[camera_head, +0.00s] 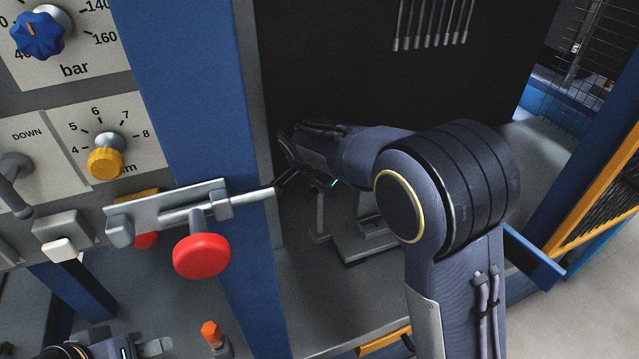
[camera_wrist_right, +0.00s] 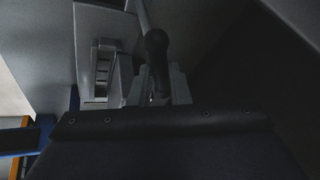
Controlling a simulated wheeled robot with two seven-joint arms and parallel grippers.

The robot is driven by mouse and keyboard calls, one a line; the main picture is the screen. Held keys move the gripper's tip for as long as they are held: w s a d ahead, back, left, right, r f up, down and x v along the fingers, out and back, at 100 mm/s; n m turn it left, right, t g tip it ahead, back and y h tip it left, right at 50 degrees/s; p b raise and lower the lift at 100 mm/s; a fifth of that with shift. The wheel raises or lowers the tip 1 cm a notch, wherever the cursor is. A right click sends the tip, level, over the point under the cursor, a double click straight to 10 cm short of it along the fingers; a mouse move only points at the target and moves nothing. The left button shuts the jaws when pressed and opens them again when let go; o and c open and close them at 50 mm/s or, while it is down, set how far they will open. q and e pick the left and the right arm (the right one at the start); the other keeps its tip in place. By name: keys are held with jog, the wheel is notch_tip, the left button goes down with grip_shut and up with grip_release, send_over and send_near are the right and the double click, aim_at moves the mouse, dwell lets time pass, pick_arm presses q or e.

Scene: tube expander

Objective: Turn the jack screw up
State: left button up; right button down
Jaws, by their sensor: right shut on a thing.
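My right arm reaches from the lower right into the dark bay of the machine. In the right wrist view my right gripper (camera_wrist_right: 156,92) is shut on a dark rounded handle (camera_wrist_right: 156,46) at the end of a grey rod. I take this to be the jack screw's handle; the screw itself cannot be made out. A grey metal block (camera_head: 362,240) stands on the bay floor beneath my right forearm. My left gripper (camera_head: 154,346) is only partly in view at the bottom left, apart from the bay. Whether its jaws are open cannot be told.
A sliding bolt (camera_head: 240,199) with a red knob (camera_head: 202,256) sits left of the bay, close to my right wrist. An orange-topped fitting (camera_head: 211,333) stands below it. The control panel with a blue knob (camera_head: 40,36) and yellow knob (camera_head: 106,162) is at left.

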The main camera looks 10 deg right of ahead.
jog(key=shift+a+m, duration=0.1)
jog(key=shift+m, duration=0.6)
jog(key=shift+h, duration=0.3)
jog(key=c, duration=1.4)
grip_release()
jog(key=shift+o, duration=0.2)
jog(key=shift+r, duration=0.1)
jog(key=v, duration=0.7)
jog(key=shift+r, duration=0.3)
